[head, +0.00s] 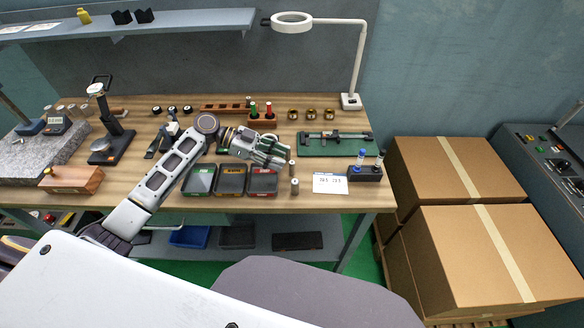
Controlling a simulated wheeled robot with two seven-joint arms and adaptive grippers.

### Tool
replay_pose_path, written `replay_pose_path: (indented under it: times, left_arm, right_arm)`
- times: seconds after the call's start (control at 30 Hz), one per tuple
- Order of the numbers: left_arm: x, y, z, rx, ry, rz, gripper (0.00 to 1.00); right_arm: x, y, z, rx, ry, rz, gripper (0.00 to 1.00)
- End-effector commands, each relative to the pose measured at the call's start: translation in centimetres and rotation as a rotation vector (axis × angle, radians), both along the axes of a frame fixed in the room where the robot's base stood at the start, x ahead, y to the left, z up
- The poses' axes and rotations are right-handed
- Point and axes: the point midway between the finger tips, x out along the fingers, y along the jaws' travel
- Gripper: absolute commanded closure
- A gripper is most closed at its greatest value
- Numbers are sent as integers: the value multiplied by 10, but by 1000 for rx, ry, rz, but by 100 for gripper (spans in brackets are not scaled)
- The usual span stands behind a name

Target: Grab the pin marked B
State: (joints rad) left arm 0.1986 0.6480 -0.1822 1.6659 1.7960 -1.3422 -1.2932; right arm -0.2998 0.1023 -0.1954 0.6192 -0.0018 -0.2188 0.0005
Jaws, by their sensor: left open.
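Two small grey metal pins stand on the bench just right of the trays: one nearer the front edge (294,187) and one behind it (292,168). Any letters on them are too small to read, so I cannot tell which is marked B. My left gripper (284,158) is open above the bench, its fingers pointing right, close to the rear pin. It seems to hold nothing. It hides part of the bench behind the trays. My right gripper is not in view.
Green-, orange- and red-marked trays (231,192) lie below my left gripper. A white card (330,183) and a dark block (364,174) with upright pins stand to the right. Behind are a caliper on a green mat (310,150) and a wooden gauge block (262,123).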

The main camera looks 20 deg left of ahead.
Motion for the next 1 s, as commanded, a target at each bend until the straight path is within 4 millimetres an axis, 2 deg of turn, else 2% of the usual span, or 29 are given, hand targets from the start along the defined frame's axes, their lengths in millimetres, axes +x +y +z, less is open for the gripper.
replay_pose_path:
  times: [0.13,0.37,0.67,0.8,1.0]
  left_arm:
    - [0,0,0,0,0,0,58]
    - [0,-3,-1,0,1,0,58]
    - [2,-27,-9,-1,2,-1,58]
    - [4,-40,-15,-1,2,0,58]
    - [5,-48,-19,0,1,0,58]
  right_arm:
    - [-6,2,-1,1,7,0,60]
    - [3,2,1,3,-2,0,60]
    - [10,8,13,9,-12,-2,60]
    - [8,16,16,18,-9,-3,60]
    - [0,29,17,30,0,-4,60]
